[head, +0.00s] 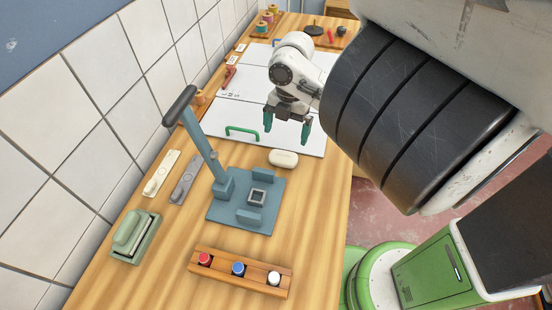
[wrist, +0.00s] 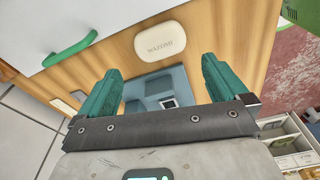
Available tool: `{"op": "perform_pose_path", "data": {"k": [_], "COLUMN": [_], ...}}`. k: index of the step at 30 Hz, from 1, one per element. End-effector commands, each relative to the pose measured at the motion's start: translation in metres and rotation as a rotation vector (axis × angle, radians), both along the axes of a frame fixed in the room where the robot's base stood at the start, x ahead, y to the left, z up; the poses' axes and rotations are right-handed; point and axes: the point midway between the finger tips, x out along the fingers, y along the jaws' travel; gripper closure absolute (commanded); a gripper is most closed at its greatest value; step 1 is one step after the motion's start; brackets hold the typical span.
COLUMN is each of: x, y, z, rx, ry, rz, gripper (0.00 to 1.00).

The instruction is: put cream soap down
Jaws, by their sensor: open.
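The cream soap (head: 283,158), a rounded pale bar, lies on the wooden worktop between the white panels and the blue-grey press. In the wrist view, the cream soap (wrist: 160,41) lies flat with lettering on its top, beyond the fingertips. My gripper (head: 288,130) has green fingers that are spread apart with nothing between them. In the head view it is above the white panel, a little behind the soap. In the wrist view, my gripper (wrist: 160,70) shows both fingers apart from the soap.
A blue-grey lever press (head: 268,218) stands just in front of the soap. A wooden block with red, blue and white buttons (head: 238,270) lies nearer. A green handle (head: 242,130) rises from the white panel (head: 225,118).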

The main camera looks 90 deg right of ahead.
Motion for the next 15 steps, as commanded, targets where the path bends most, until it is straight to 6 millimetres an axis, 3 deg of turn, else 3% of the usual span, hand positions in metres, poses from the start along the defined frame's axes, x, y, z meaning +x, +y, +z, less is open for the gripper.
{"op": "perform_pose_path", "data": {"k": [6,15], "x": [0.002,0.005], "y": [0.004,0.007], "z": [-0.035,-0.058], "rx": [0.003,0.003], "ry": [-0.002,-0.002], "rz": [-0.004,-0.003], "gripper": [0.00,0.00]}}
